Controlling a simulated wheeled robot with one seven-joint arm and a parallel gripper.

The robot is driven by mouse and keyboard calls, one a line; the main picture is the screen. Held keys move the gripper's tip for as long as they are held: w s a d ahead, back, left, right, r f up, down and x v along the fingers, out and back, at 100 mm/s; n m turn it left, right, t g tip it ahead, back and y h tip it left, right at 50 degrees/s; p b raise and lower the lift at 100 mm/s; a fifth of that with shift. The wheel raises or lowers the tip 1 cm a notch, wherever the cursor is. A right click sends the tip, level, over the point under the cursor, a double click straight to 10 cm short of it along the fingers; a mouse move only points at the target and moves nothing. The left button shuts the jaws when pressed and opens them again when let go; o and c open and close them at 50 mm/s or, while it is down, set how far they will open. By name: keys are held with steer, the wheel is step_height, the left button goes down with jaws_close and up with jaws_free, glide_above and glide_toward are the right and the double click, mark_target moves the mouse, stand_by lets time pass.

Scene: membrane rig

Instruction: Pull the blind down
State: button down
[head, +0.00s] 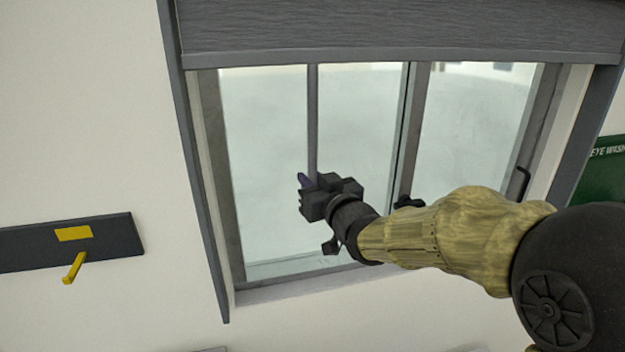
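The grey blind (400,28) covers the top of the window, and its lower edge is just above the glass. A thin grey pull strip (312,120) hangs straight down from that edge.
The window frame (197,190) has dark side rails, and a black window handle (523,183) is at the right. A dark wall plate (115,238) with a yellow lever (74,267) is at the left. A green eye wash sign (603,175) is at the right edge.

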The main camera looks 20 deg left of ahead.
steer(key=shift+f, duration=0.1)
step_height(320, 180, down, 58)
steer(key=b, duration=5.3)
steer(key=shift+f+b, duration=0.25)
steer(key=shift+b, duration=0.15)
steer(key=shift+f, duration=0.1)
steer(key=c, duration=1.4)
jaws_free()
steer(key=shift+o, duration=0.2)
steer(key=b+v, duration=0.3)
steer(key=v, duration=1.4)
steer(key=shift+s+d, duration=0.15)
steer(key=shift+d, duration=0.05)
